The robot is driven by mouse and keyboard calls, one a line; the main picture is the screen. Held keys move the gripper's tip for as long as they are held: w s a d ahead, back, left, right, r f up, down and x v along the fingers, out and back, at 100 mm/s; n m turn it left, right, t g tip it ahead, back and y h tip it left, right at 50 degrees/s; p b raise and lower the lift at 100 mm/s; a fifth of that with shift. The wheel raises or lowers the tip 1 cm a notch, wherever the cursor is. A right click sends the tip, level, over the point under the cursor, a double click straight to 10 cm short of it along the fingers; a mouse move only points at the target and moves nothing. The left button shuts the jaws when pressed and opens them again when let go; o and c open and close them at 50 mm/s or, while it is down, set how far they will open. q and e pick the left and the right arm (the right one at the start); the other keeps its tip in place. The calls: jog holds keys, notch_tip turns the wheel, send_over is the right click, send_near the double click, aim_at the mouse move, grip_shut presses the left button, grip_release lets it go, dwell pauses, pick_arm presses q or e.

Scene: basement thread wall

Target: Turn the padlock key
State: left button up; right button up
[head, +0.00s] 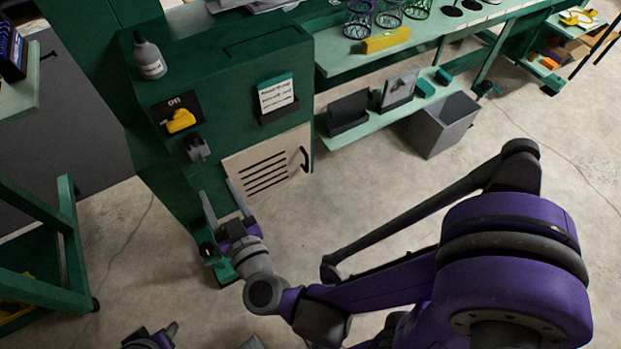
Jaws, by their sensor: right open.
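A small dark and grey fitting (197,148), which looks like the padlock, is on the front of the green cabinet (230,85), below a yellow switch handle (180,121) on a black plate marked ON. A key is too small to make out. My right gripper (216,188) is open and empty, its two grey fingers apart and pointing up toward the cabinet front. In the picture it is below the fitting and apart from it. Part of my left gripper (165,336) shows at the bottom edge; its jaws are mostly cut off.
A louvred panel (268,165) with a dark handle is right of the fitting. A bottle (149,58) stands on the cabinet's top. A shelf bench with wire baskets (359,18) and a grey bin (441,124) are to the right. A green frame (45,285) stands at left. Floor between is clear.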

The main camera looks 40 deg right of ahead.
jog(key=a+r+n+g+y+p, duration=0.3)
jog(key=r+n+y+p, duration=0.2)
jog(key=r+y+p, duration=0.25)
pick_arm(q)
notch_tip(320, 180, up, 16)
jog(key=w+p, duration=0.2)
jog(key=p, duration=0.5)
pick_arm(e)
jog(key=s+d+f+m+g+h, duration=0.2)
jog(key=s+d+m+g+h, duration=0.25)
jog(key=s+d+g, duration=0.65)
jog(key=s+d+f+h+b, duration=0.1)
jog(key=d+f+b, duration=0.1)
jog(key=f+b, duration=0.5)
jog(key=s+d+f+b, duration=0.2)
jog(key=f+b, duration=0.5)
jog(key=f, duration=0.1)
jog(key=w+d+f+n+t+h, duration=0.25)
jog(key=w+d+h, duration=0.25)
jog(key=w+d, duration=0.65)
pick_arm(q)
notch_tip(320, 180, down, 18)
jog(key=s+b, duration=0.2)
pick_arm(e)
jog(key=w+f, duration=0.4)
jog(key=f, duration=0.3)
jog(key=shift+w+d, duration=0.15)
jog(key=shift+d, duration=0.15)
jog(key=shift+g, duration=0.25)
